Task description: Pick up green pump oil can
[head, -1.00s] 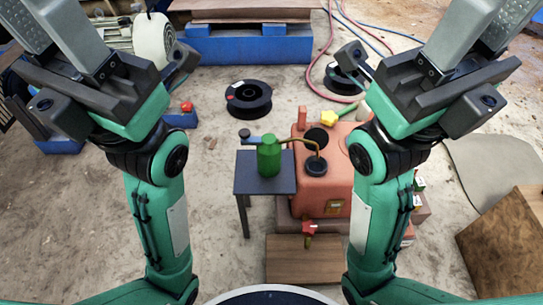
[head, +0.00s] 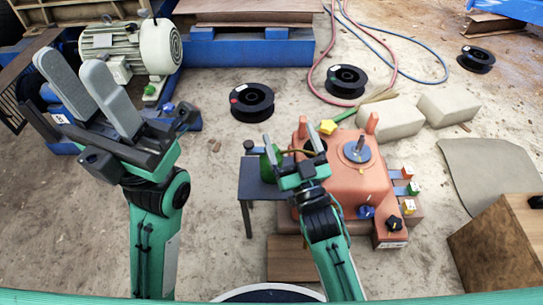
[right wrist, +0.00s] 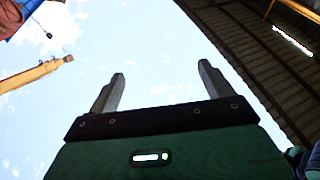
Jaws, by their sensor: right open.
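The green pump oil can (head: 265,171) stands on a small dark side table (head: 253,188) in the head view. My right arm partly hides it, and its spout reaches right toward the orange machine. My right gripper (head: 290,140) is open and appears over the can's right side; I cannot tell whether it touches the can. In the right wrist view my right gripper (right wrist: 162,72) shows two spread fingers with nothing between them, against sky. My left gripper (head: 72,62) is open and empty at the upper left, away from the can.
Black spools (head: 252,102), hoses and grey blocks (head: 390,118) lie behind. A wooden box (head: 500,240) is at the right. The floor left of the table is clear.

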